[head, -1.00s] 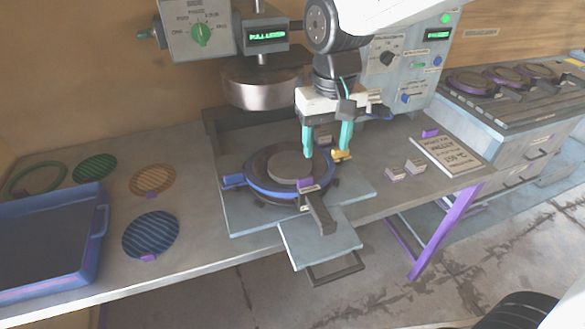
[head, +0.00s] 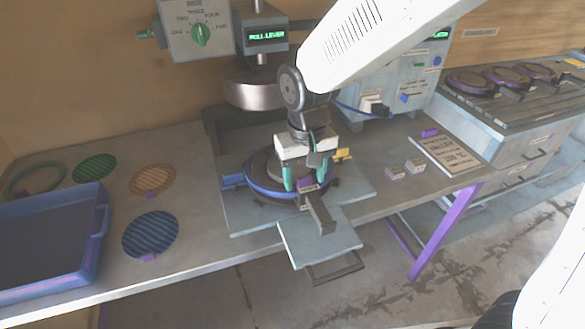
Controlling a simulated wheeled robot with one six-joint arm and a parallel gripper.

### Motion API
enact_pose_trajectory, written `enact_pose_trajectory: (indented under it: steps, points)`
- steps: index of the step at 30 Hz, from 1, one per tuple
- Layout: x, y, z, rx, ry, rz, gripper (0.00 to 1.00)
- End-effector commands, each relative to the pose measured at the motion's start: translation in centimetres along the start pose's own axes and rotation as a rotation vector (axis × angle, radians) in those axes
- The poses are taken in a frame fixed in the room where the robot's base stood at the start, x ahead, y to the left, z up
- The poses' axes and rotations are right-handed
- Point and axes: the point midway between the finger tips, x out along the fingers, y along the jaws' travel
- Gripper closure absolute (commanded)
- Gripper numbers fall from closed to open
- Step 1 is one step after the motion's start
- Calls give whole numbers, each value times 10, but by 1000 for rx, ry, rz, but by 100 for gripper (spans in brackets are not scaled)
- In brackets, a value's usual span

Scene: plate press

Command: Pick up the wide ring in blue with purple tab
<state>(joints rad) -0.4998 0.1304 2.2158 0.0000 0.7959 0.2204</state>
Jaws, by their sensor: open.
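The wide blue ring (head: 262,191) lies around the dark round plate on the press, in the head view. Its purple tab (head: 307,185) is on the near side, partly hidden by my gripper. My gripper (head: 306,184) points down over the ring's near edge. Its two teal fingers are apart, one on each side of the purple tab. I cannot tell whether they touch the ring.
The round silver press head (head: 254,90) hangs behind the plate. A dark handle (head: 320,214) sticks out in front of it. A blue striped disc (head: 150,236) with a purple tab and a blue tray (head: 103,222) lie left. Small blocks (head: 395,173) lie right.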

Motion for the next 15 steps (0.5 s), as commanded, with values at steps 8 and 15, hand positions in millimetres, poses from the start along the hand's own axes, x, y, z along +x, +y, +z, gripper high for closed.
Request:
enact_pose_trajectory:
  steps: [8,15]
  points:
    - [0,0,0,-1,0,0,94]
    - [-1,0,0,-1,1,0,100]
